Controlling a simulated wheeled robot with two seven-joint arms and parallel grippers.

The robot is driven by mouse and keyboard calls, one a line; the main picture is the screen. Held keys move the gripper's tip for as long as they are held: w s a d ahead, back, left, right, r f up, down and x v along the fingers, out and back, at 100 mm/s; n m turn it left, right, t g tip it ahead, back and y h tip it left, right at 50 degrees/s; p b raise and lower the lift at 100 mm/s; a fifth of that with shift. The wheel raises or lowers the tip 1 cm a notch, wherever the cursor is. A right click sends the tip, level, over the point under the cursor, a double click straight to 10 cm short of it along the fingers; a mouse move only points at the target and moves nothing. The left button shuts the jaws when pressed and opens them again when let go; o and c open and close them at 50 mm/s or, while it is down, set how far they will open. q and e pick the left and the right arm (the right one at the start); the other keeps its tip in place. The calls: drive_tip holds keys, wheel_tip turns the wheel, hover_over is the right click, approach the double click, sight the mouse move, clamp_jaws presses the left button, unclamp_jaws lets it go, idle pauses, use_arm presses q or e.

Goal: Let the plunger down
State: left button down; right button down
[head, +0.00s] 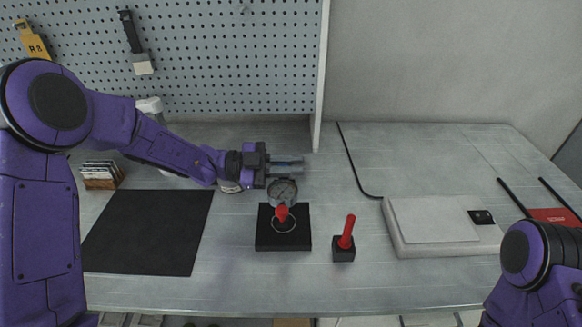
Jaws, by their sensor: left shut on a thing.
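My left gripper (287,165) reaches in from the left with its fingers pointing right, just behind and above a round gauge (284,192). It is shut on what seems to be the plunger; the fingers hide the held part, so its height is hard to tell. The gauge stands over the back of a square black base (266,241). A red tip (282,211) and a pale ring show on this base. My right arm is at the lower right edge, and its gripper is out of view.
A red lever (347,232) tilts up from a small black block (343,254). A black mat (145,235) lies at left, a small card stack (100,177) behind it. A pale flat unit (445,226) sits at right. A pegboard (200,60) stands behind. The table front is clear.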

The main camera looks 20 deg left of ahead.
idle(0.5)
use_arm(q)
drive_tip(key=c, duration=1.2)
unclamp_jaws()
drive_tip(key=shift+f, duration=0.1)
